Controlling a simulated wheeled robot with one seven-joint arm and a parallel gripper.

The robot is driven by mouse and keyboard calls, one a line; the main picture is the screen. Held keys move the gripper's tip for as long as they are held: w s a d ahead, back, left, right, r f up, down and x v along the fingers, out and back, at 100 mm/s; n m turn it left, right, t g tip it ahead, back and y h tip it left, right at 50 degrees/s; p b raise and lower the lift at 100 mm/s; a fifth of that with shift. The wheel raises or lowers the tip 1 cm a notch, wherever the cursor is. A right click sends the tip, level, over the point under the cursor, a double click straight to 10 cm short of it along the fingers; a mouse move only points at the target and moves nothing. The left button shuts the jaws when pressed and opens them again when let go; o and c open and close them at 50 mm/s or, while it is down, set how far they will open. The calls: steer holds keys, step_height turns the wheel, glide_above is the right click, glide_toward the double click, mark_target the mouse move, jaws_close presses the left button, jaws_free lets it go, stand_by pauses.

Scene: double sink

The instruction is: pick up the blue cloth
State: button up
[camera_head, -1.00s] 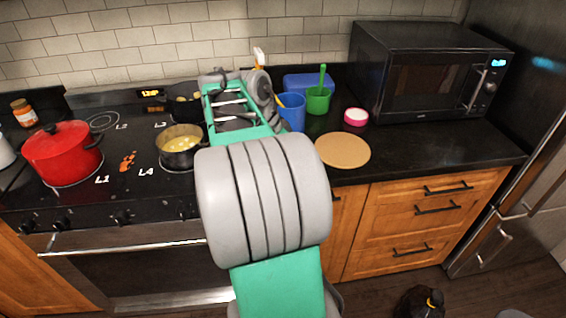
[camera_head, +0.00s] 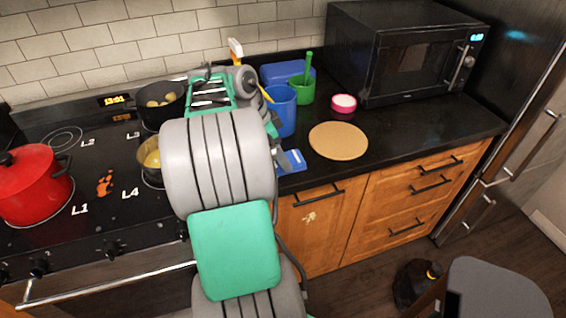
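A small flat blue piece (camera_head: 293,160), which looks like the blue cloth, lies on the black counter near its front edge, left of the round wooden board. Part of it is hidden behind my arm. My gripper (camera_head: 281,157) points down at its left side, mostly hidden by my own arm links. I cannot tell whether the gripper touches the cloth or whether its fingers are open or shut.
A blue cup (camera_head: 283,112), a green cup (camera_head: 301,91) with a green utensil and a blue box (camera_head: 287,72) stand close behind the gripper. The wooden board (camera_head: 338,141), pink-rimmed bowl (camera_head: 343,103) and microwave (camera_head: 410,55) are right. A red pot (camera_head: 33,187) is left.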

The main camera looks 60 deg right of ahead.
steer(key=x, duration=0.3)
steer(key=c, duration=1.5)
steer(key=shift+o, duration=0.2)
steer(key=shift+r, duration=0.15)
steer(key=shift+r, duration=0.25)
step_height(320, 180, up, 3)
steer(key=shift+s+a, duration=0.15)
steer(key=s+a+r, duration=0.9)
steer(key=s, duration=0.1)
